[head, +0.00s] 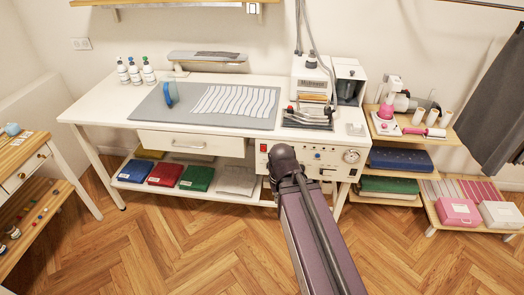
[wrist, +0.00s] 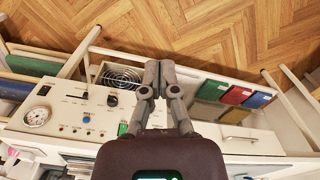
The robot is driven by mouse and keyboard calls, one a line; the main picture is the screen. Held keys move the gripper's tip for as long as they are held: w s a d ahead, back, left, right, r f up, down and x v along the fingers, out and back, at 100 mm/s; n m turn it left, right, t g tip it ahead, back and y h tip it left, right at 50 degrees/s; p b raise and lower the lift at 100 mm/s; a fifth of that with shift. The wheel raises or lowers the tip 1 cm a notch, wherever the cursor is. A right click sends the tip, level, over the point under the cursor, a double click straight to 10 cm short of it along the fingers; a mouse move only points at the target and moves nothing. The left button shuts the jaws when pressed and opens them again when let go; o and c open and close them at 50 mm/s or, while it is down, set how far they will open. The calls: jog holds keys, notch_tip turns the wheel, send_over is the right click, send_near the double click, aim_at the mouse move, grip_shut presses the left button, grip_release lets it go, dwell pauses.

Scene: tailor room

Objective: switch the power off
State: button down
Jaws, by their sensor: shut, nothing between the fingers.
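The control panel (head: 335,157) is the white front of the steam station, below the table top at the right. In the wrist view the panel (wrist: 75,108) appears upside down, with a black knob (wrist: 112,100), a row of small coloured buttons and a green rocker switch (wrist: 122,128). The rocker lies close beside my gripper (wrist: 158,70), whose fingers are shut and empty. I cannot tell whether the fingertips touch the panel. In the head view my arm covers part of the panel and hides the fingers. No label naming the power switch is readable.
A round gauge (head: 351,156) sits at the panel's right end. A vent grille (wrist: 122,76) is near the fingers in the wrist view. A white drawer (head: 192,145) is left of the panel, above folded cloths (head: 197,178). The wooden floor in front is clear.

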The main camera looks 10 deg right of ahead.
jog(key=shift+w+f, duration=0.1)
jog(key=w+d+f+n+t+h+b, duration=0.1)
jog(key=w+d+f+t+h+b, duration=0.35)
jog(key=w+b, duration=0.35)
jog(key=w+d+f+n+t+h+b, duration=0.2)
jog(key=w+d+f+t+h+b, duration=0.25)
jog(key=b, duration=0.55)
jog(key=w+a+f+n+t+y+b, duration=0.3)
jog(key=w+a+n+t+b, duration=0.6)
jog(key=b, duration=0.7)
jog(key=w+a+f+n, duration=0.1)
jog(key=w+a+n, duration=0.1)
jog(key=shift+w+a+f, duration=0.2)
jog(key=shift+a+f, duration=0.05)
jog(key=shift+a, duration=0.1)
